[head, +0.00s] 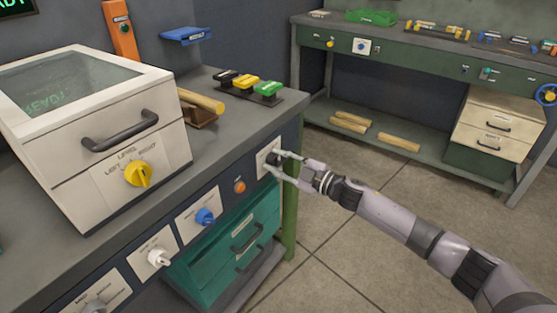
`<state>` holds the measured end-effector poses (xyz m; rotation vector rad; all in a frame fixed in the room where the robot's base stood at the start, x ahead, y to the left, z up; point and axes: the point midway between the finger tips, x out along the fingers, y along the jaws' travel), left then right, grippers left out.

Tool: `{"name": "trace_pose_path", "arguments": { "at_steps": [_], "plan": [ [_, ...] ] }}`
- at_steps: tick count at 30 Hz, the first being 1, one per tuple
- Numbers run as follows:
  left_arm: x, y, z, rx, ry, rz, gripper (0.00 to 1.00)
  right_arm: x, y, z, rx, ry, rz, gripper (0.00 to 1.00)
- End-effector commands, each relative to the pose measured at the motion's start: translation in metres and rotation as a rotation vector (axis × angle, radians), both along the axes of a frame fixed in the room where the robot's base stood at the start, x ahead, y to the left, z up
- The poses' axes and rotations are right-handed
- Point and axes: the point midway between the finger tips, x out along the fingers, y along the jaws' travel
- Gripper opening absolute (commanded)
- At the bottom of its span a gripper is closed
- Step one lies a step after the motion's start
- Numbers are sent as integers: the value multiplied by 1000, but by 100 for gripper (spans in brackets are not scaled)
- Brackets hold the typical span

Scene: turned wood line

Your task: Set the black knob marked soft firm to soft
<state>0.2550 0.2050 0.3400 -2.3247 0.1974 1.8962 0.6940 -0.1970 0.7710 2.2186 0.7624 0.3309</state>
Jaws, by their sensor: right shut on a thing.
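The black knob (271,159) sits on a white plate (262,162) at the right end of the bench's front panel. My right gripper (275,163) reaches in from the right and is shut on this knob. The fingers cover much of the knob, and its soft and firm marks are too small or hidden to read, so I cannot tell its setting. My left gripper is out of view.
On the same panel are an orange button (239,187), a blue knob (205,217) and a white knob (158,257). A white box with a yellow knob (139,174) stands on the bench. A green drawer unit (225,262) is below. Open floor lies to the right.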

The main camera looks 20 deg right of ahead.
Motion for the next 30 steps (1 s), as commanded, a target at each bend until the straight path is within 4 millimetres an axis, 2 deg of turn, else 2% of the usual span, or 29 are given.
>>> {"name": "trace_pose_path", "arguments": {
  "at_steps": [15,30],
  "plan": [
    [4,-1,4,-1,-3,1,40,0,0,-2,-356,-277,1,1],
    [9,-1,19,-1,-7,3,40,-1,1,-2,-509,-396,2,1]
  ]
}}
